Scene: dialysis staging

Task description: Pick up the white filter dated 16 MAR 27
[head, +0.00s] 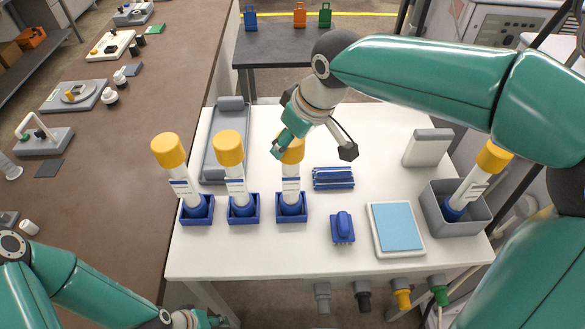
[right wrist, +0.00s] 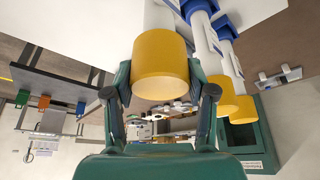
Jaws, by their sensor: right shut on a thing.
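Three white filters with yellow caps and blue bottoms stand in blue holders: a left one (head: 180,187), a middle one (head: 235,188) and a right one (head: 291,186). A further one (head: 470,190) leans in a grey bin (head: 480,226). Their labels are too small to read, so I cannot tell which is dated 16 MAR 27. My right gripper (head: 291,150) is shut on the yellow cap of the right filter, whose bottom is at its blue holder (head: 291,212). The right wrist view shows this cap (right wrist: 160,65) between the fingers. My left gripper (head: 208,320) is at the bottom edge, partly cut off.
The white table (head: 275,255) also carries a grey tray (head: 222,150), dark blue strips (head: 333,178), a blue clamp-like item (head: 343,227), a light-blue pad (head: 397,229) and a grey-white box (head: 427,147). The neighbouring filters stand close on the left. The front strip is clear.

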